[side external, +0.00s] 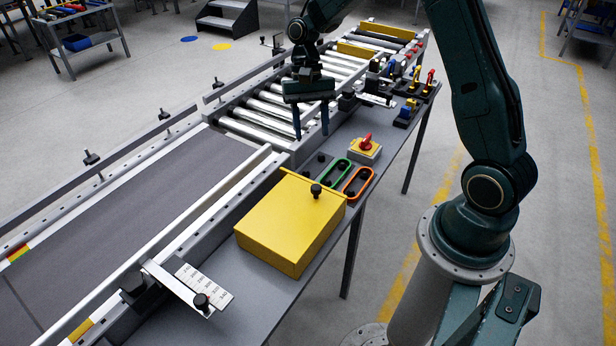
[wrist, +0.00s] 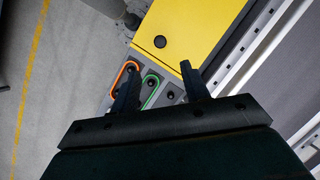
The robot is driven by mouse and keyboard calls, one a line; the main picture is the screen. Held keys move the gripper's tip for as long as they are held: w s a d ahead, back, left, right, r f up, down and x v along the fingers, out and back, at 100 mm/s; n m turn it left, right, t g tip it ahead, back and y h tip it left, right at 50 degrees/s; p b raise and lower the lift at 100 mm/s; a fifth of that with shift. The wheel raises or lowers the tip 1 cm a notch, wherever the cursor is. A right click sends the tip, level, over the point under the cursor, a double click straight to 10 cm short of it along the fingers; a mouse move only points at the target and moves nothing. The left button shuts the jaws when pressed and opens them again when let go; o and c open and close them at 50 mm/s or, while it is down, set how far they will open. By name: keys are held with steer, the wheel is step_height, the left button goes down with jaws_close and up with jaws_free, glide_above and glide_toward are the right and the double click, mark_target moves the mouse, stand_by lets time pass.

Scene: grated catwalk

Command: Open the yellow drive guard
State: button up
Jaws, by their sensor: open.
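The yellow drive guard (side external: 290,225) is a box-shaped cover on the grey side shelf beside the conveyor belt, and it looks closed. A black knob (side external: 316,190) stands on its top near the far edge. In the wrist view the guard (wrist: 195,25) fills the top middle, with the dark knob (wrist: 160,41) near its lower edge. My gripper (side external: 312,136) is open and empty, with fingers pointing down, above the far side of the shelf and beyond the guard. In the wrist view my gripper (wrist: 160,85) shows its two fingers apart, short of the knob and not touching the guard.
Beside the guard lie a green-rimmed slot plate (side external: 335,172), an orange-rimmed one (side external: 358,182) and a red rotary switch (side external: 366,143) on a yellow base. Rollers (side external: 265,115) and side rails run along the left. Several coloured-handled items (side external: 415,82) stand farther along the shelf.

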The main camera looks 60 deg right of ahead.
mark_target(316, 187)
steer(key=shift+f, duration=0.1)
steer(key=x, duration=1.3)
steer(key=shift+s+a+f, duration=0.15)
steer(key=shift+f, duration=0.1)
jaws_close()
